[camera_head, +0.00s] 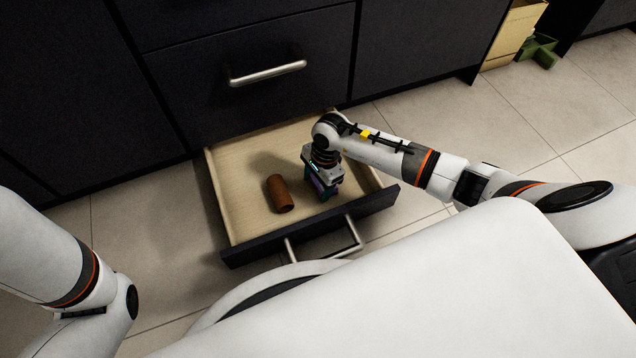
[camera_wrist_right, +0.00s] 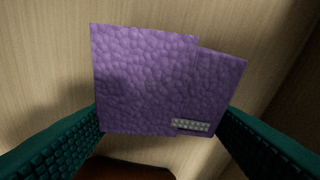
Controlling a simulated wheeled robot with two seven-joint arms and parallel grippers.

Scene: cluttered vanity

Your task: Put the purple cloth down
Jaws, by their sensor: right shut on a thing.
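The purple cloth (camera_wrist_right: 150,80) is a folded, bumpy-textured piece with a small grey patch near its lower edge. It lies between the two green fingers of my right gripper (camera_wrist_right: 165,135), which is shut on it. In the head view my right gripper (camera_head: 323,188) points down inside the open drawer (camera_head: 240,205), toward its right side. Only a sliver of the purple cloth (camera_head: 314,184) shows there, mostly hidden by the gripper. I cannot tell whether the cloth touches the drawer floor. My left arm shows at the lower left, but its gripper is out of view.
A brown cylinder (camera_head: 280,194) lies in the drawer, left of my right gripper. The drawer's dark front with a metal handle (camera_head: 352,238) faces me. A closed drawer with a handle (camera_head: 267,73) is above. Green and tan boxes (camera_head: 537,50) stand at the far right.

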